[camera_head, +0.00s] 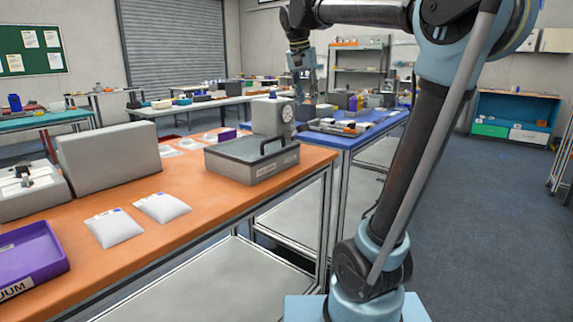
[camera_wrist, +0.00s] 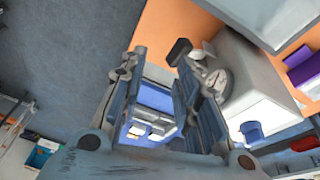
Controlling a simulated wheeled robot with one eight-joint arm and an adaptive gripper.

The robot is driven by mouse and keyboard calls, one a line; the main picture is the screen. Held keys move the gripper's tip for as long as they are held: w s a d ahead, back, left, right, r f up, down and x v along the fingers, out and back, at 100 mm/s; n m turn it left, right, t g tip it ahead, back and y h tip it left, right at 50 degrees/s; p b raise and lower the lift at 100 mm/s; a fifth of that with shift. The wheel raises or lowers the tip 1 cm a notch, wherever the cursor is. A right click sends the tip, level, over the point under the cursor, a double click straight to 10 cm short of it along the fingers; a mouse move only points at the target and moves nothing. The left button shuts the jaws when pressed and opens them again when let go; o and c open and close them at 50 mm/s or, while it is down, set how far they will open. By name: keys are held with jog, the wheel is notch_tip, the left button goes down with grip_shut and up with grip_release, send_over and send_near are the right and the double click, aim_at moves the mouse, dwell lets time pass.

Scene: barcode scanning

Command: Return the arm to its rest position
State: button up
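My arm (camera_head: 413,150) rises from its blue base at the lower right of the head view. Its elbow is at the top right, and its forearm reaches left along the top edge. My gripper (camera_head: 304,95) hangs down from the wrist, in front of the far part of the room and beyond the gauge machine in the picture. In the wrist view my gripper (camera_wrist: 160,55) shows two fingers apart, with nothing held between them. Part of the blue table shows through the gap.
The orange table (camera_head: 165,240) holds a grey machine with a gauge (camera_head: 262,160), two white packets, a grey box (camera_head: 108,158) and a purple tray (camera_head: 30,255). The blue table (camera_head: 352,140) behind carries several items. Open floor (camera_head: 465,220) lies to the right of my arm.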

jog(key=s+d+f+n, duration=0.1)
jog(key=s+d+f, duration=0.3)
jog(key=s+f, duration=0.5)
jog(key=s+d+f+n+y, duration=0.1)
jog(key=s+d+f, duration=0.3)
jog(key=s+f, duration=0.5)
jog(key=s+d+f+n+y, duration=0.1)
jog(key=s+d+f+n, duration=0.2)
jog(key=s+f, duration=0.5)
notch_tip(320, 180, down, 11)
jog(key=shift+s+d+f, duration=0.1)
jog(key=shift+s+d, duration=0.3)
jog(key=shift+d, duration=0.25)
jog(key=shift+w+f, duration=0.2)
jog(key=shift+w, duration=0.3)
